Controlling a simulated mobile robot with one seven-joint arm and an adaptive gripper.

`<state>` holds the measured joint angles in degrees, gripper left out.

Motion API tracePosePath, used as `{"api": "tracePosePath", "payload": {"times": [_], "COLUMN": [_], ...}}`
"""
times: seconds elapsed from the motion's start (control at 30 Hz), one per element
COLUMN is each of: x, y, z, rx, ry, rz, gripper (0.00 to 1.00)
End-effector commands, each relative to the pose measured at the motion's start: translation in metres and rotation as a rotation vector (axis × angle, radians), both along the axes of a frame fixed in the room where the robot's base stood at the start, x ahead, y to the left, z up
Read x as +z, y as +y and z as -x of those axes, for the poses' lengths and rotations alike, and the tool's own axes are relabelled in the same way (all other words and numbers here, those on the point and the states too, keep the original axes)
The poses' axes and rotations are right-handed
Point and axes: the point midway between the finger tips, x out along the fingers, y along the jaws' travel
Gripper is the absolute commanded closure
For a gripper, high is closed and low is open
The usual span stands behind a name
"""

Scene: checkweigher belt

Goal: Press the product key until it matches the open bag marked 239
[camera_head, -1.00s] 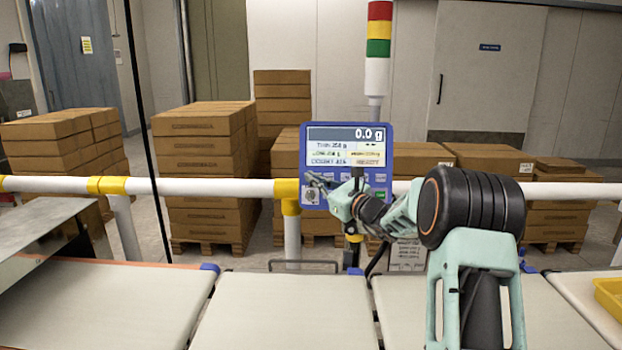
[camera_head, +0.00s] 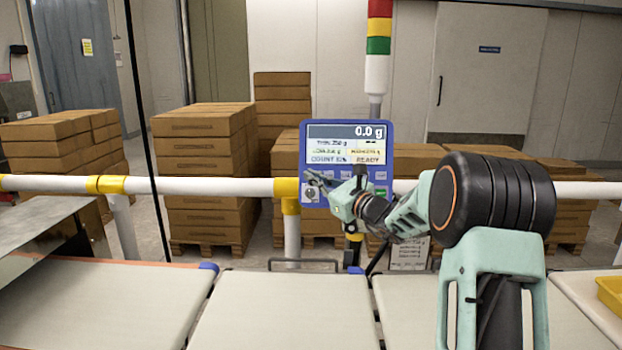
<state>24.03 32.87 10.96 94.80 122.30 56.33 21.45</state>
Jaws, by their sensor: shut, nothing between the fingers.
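A blue checkweigher terminal (camera_head: 380,130) stands behind the belts. Its screen (camera_head: 346,144) reads 0.0 g at the top, with smaller lines below, including COUNT and READY; the other small text is hard to read. A row of keys runs under the screen, with a green key (camera_head: 381,192) at lower right and a round knob or switch (camera_head: 310,193) at lower left. My gripper (camera_head: 309,176) is shut and empty, its tips in front of the left end of the key row. I cannot tell whether they touch a key. My gripper and wrist hide several keys. No bag marked 239 shows.
Pale belts (camera_head: 285,310) run across the front and look empty. A white and yellow rail (camera_head: 220,186) crosses behind them. A signal tower (camera_head: 378,50) rises behind the terminal. A yellow tray (camera_head: 611,294) is at far right. A metal cover (camera_head: 35,232) is at left.

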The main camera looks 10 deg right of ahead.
Motion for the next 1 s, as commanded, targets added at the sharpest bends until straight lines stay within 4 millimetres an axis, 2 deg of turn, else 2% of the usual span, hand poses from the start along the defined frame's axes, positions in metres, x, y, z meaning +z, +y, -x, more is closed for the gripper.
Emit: {"api": "tracePosePath", "payload": {"times": [0.2,0.33,1.0], "x": [0.005,0.007,0.008], "y": [0.004,0.005,0.006], "z": [0.021,0.028,0.029], "rx": [0.000,-0.001,0.000], "ry": [0.000,0.000,0.000], "rz": [0.000,0.000,-0.001], "gripper": [1.00,1.00,1.00]}}
